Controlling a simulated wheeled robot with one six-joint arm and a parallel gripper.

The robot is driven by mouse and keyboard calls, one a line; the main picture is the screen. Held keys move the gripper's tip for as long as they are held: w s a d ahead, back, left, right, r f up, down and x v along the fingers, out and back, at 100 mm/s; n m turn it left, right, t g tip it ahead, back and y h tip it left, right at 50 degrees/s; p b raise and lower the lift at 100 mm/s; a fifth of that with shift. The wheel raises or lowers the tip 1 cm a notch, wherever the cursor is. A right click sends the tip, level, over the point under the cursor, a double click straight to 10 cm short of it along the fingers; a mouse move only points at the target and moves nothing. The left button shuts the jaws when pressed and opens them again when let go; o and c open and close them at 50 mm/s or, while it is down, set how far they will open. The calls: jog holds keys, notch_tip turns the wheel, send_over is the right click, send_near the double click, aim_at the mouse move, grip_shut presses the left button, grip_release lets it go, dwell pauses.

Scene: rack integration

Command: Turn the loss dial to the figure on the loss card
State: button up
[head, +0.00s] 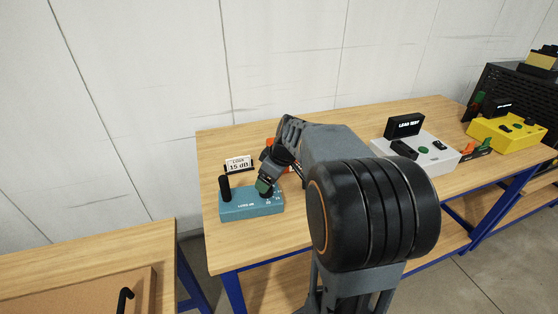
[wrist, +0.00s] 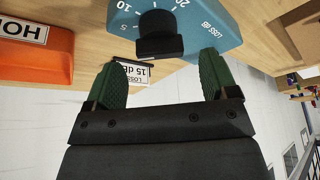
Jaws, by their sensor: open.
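The loss box (head: 250,208) is teal and sits on the near left part of the wooden bench. Its black dial knob (wrist: 160,35) shows in the wrist view with white figures around it, 10 and 20 among them. I cannot tell which figure the knob points to. The white loss card (head: 238,165) stands behind the box and reads 15 dB; it also shows upside down in the wrist view (wrist: 136,94). My gripper (wrist: 163,66) is open with green fingertips, one to each side of the knob's line and apart from it. In the head view my gripper (head: 265,186) hides the dial.
An orange holder (wrist: 35,55) with a white label is close beside the box. A white LEAD TEST unit (head: 422,155) and a yellow box (head: 505,130) stand farther right. A black post (head: 225,188) rises from the box's left end. My arm covers the bench's middle.

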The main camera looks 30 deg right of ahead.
jog(key=v, duration=1)
